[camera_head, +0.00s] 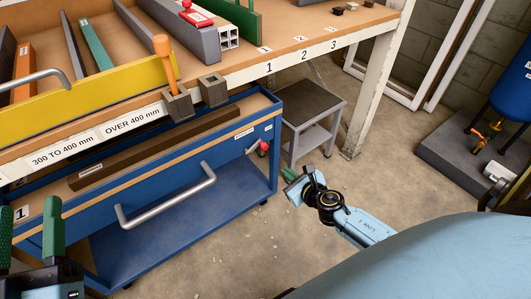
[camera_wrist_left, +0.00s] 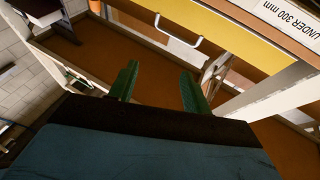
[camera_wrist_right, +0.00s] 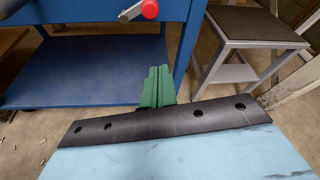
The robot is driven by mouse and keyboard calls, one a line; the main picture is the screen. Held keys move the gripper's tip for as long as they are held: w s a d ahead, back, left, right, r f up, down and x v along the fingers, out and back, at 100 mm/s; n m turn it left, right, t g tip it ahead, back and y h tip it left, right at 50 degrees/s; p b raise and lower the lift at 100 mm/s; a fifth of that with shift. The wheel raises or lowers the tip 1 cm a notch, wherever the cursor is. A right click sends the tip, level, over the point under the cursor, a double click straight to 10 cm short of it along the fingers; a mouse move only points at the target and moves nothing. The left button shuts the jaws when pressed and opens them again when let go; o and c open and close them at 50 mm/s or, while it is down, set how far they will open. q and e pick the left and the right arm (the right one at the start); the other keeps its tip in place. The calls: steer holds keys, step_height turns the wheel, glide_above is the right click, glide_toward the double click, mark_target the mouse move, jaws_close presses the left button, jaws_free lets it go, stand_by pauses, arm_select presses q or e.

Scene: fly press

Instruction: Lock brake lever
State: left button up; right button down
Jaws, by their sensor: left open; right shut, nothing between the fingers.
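The brake lever (camera_head: 263,147) has a red knob and sits at the right end of the blue cart (camera_head: 200,230). In the right wrist view its red knob (camera_wrist_right: 150,9) and short grey arm (camera_wrist_right: 130,13) show at the top edge, against the blue cart's side (camera_wrist_right: 90,12). My right gripper (camera_head: 289,175) is shut and empty, in front of and below the lever, apart from it. Its green fingers (camera_wrist_right: 157,88) are together in the right wrist view. My left gripper (camera_head: 30,232) is open and empty at the left, near the cart's left end.
A grey handle (camera_head: 170,200) sticks out from the cart's front. A small stool (camera_head: 312,105) stands right of the cart. The workbench (camera_head: 240,72) with a yellow-fronted tray (camera_head: 90,95) is above. Bare floor (camera_head: 390,180) lies to the right.

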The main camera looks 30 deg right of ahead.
arm_select(q)
steer(key=shift+s, duration=0.15)
arm_select(e)
steer(key=shift+s, duration=0.1)
arm_select(q)
steer(key=s+r+t+h+b, duration=0.1)
steer(key=s+r+t+b, duration=0.2)
steer(key=s+t+b, duration=0.15)
arm_select(e)
steer(key=x, duration=1)
arm_select(q)
steer(key=w+f+g+p, duration=0.2)
steer(key=w+g+p, duration=0.1)
steer(key=w+f+g+y+p, duration=0.1)
steer(key=shift+w+g, duration=0.25)
steer(key=shift+w, duration=0.05)
arm_select(e)
steer(key=r, duration=0.2)
steer(key=a+r, duration=0.1)
steer(key=r, duration=0.1)
arm_select(q)
steer(key=shift+a+f+p, duration=0.1)
steer(key=shift+a+p, duration=0.05)
steer(key=shift+p, duration=0.2)
arm_select(e)
steer(key=shift+s+d+r, duration=0.1)
